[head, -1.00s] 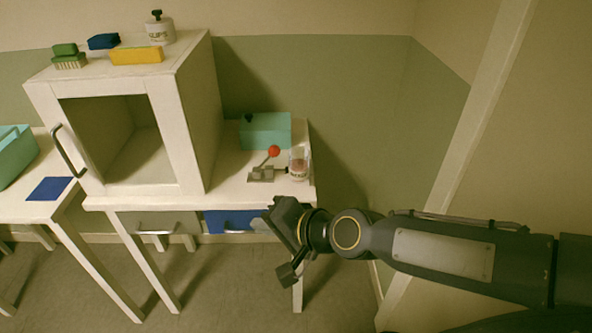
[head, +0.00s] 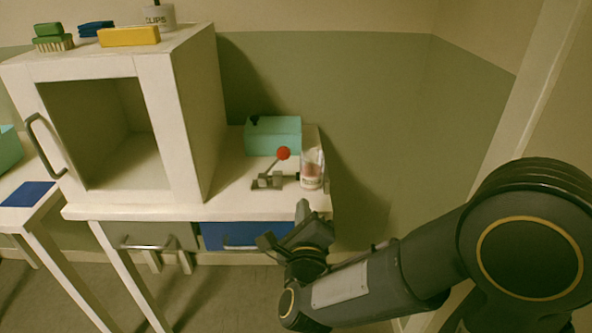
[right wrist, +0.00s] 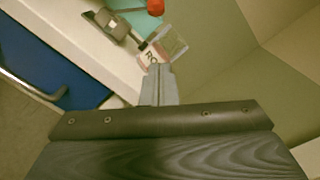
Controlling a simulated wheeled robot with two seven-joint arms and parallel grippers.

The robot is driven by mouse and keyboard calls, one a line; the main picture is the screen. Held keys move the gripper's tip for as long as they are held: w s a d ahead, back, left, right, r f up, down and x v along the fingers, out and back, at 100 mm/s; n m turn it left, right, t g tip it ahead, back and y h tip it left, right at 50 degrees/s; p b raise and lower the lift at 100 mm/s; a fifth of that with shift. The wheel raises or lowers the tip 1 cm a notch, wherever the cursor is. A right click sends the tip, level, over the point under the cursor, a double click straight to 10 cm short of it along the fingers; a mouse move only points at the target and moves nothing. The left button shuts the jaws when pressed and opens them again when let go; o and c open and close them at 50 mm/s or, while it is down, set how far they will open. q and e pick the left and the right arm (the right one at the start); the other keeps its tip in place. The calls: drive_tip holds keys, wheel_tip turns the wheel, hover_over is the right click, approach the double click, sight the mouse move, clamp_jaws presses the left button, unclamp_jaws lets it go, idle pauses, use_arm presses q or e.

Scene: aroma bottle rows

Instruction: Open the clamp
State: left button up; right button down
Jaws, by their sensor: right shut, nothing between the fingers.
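The clamp (head: 268,181) stands on the white table near its right end. It has a grey metal base and a lever slanting up to the right to a red ball knob (head: 283,153). A short arm points right toward a clear glass jar (head: 312,170) with a white label; I cannot tell if they touch. The clamp (right wrist: 112,22) and red knob (right wrist: 155,6) also show at the top of the right wrist view. My right gripper (head: 302,211) is shut and empty, in front of and below the table's front edge. My left gripper is out of view.
A teal box (head: 273,136) stands behind the clamp. A white open-front cabinet (head: 192,125) rises to its left, with items on top. Grey and blue drawers (head: 246,235) with handles sit under the table. Space right of the table is free up to the wall.

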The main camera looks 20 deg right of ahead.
sight(276, 161)
drive_tip(key=x, duration=0.9)
drive_tip(key=shift+w, duration=0.25)
drive_tip(key=shift+w+a+r+p, duration=0.2)
drive_tip(key=shift+w+r, duration=0.05)
drive_tip(key=shift+w, duration=0.4)
drive_tip(key=shift+w+a+r+p, duration=0.2)
drive_tip(key=shift+w+r, duration=0.1)
drive_tip(key=shift+w, duration=0.35)
drive_tip(key=shift+w+a+r+p, duration=0.15)
drive_tip(key=shift+w+r+p, duration=0.1)
drive_tip(key=shift+w, duration=0.4)
drive_tip(key=shift+r, duration=0.1)
